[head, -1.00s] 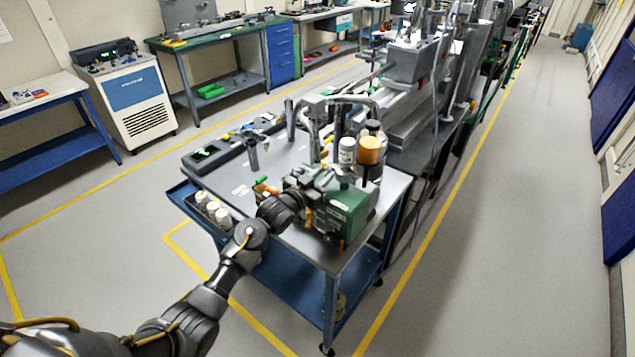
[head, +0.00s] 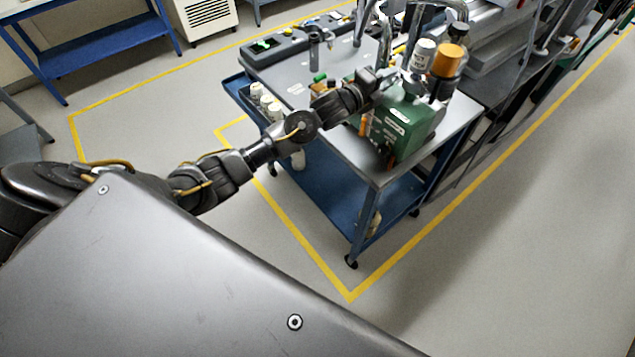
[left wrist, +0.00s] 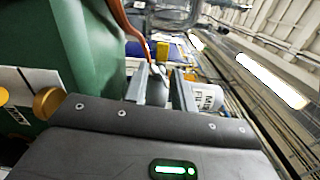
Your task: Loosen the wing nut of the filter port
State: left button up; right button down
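The green pump (head: 398,130) stands on the cart's grey top in the head view, and its green side (left wrist: 85,60) fills the left of the left wrist view. My left gripper (head: 378,80) is at the upper part of the pump. In the left wrist view the two grey fingers of my left gripper (left wrist: 160,84) stand a little apart, with a small grey metal piece (left wrist: 157,71) at their tips. I cannot tell whether this is the wing nut, or whether they grip it. A labelled filter body (left wrist: 207,97) is just right of the fingers. My right gripper is out of view.
White bottles (head: 268,104) sit in the blue side tray. The floor right of the cart (head: 540,200) is clear.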

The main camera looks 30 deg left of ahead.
pick_arm(q)
jog(key=m, duration=0.5)
jog(key=shift+r, duration=0.15)
jog(key=f+b+v, duration=0.1)
jog(key=b+v, duration=0.3)
jog(key=v, duration=0.7)
jog(key=s+f+n+g+y, duration=0.4)
jog(key=s+f+n+g, duration=0.3)
jog(key=s+f+n, duration=0.9)
jog(key=shift+s+f+y+p, duration=0.35)
jog(key=shift+s+f, duration=0.25)
jog(key=shift+s, duration=0.45)
